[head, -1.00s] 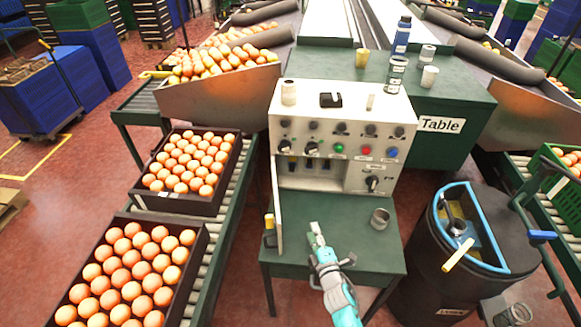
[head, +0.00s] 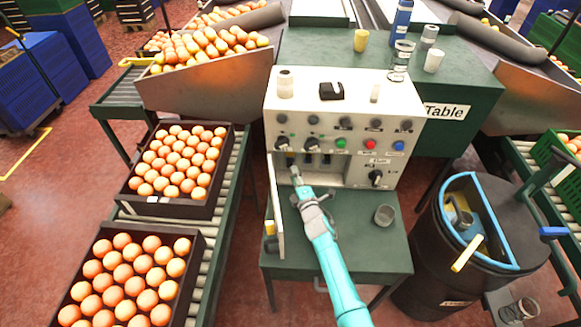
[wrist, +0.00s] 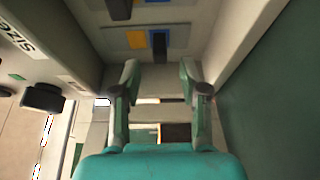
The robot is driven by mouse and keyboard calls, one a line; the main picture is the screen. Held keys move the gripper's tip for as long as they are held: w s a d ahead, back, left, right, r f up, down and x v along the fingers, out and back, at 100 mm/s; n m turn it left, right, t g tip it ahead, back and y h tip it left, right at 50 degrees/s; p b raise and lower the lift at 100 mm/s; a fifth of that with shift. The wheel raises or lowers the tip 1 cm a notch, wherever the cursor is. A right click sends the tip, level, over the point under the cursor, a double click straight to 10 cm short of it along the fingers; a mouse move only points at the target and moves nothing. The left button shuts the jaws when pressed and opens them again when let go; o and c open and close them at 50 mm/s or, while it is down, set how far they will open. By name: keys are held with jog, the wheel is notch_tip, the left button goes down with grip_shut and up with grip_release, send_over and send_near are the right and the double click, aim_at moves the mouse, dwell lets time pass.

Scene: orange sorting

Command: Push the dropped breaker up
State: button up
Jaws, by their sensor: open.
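The white control panel (head: 340,110) stands on a green stand and has an open compartment low on its front. Small dark breakers (head: 310,158) sit in that compartment, partly hidden by my gripper. Another black lever (wrist: 120,8) shows at the top edge. I cannot tell which breaker is dropped. My gripper (head: 296,176) is open at the compartment's mouth, its two fingers apart and empty (wrist: 160,72).
An open beige door (head: 275,200) stands close left of my gripper. A grey cup (head: 384,215) sits on the green stand (head: 345,245) to the right. Knobs and coloured buttons (head: 370,144) line the panel above. A black bin (head: 470,250) stands at right.

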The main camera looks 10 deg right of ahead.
aim_at(291, 165)
jog(key=shift+w+a, duration=0.2)
jog(key=shift+w, duration=2.2)
grip_shut()
